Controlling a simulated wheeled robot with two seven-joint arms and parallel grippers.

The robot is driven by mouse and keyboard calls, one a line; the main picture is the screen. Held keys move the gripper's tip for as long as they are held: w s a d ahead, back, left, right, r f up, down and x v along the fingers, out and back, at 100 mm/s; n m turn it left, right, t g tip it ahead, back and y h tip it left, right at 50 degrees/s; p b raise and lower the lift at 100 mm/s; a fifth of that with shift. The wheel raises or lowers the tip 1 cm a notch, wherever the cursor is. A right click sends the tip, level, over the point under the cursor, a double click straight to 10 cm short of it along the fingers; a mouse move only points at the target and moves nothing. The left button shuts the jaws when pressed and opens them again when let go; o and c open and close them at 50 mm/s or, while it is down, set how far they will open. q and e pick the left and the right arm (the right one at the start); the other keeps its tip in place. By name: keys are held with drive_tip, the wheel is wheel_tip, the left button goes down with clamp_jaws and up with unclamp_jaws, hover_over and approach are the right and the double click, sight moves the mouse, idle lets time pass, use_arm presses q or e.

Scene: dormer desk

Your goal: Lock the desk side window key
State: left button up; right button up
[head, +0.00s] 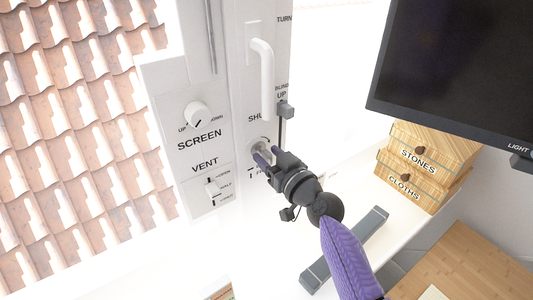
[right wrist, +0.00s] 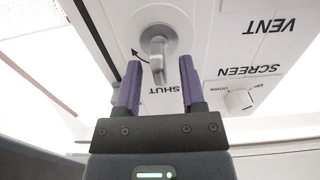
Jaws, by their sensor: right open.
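The window key (right wrist: 157,62) is a small silver-grey key in a round lock plate on the white window frame, with a curved black arrow and the upside-down word SHUT beside it. In the head view the round lock plate (head: 259,145) shows, partly hidden by my right gripper (head: 264,158). In the right wrist view my right gripper (right wrist: 160,75) is open, its two purple fingers on either side of the key's lower end, with a gap to each finger. My left gripper is not in view.
A white window handle (head: 263,75) stands above the lock. A SCREEN knob (head: 197,114) and a VENT slider (head: 212,187) are at its left, a grey BLIND slider (head: 285,109) at its right. A monitor (head: 455,70) and wooden drawers (head: 421,168) stand further right.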

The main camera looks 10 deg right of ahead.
drive_tip(key=shift+w+a, duration=0.2)
drive_tip(key=shift+w, duration=0.25)
clamp_jaws()
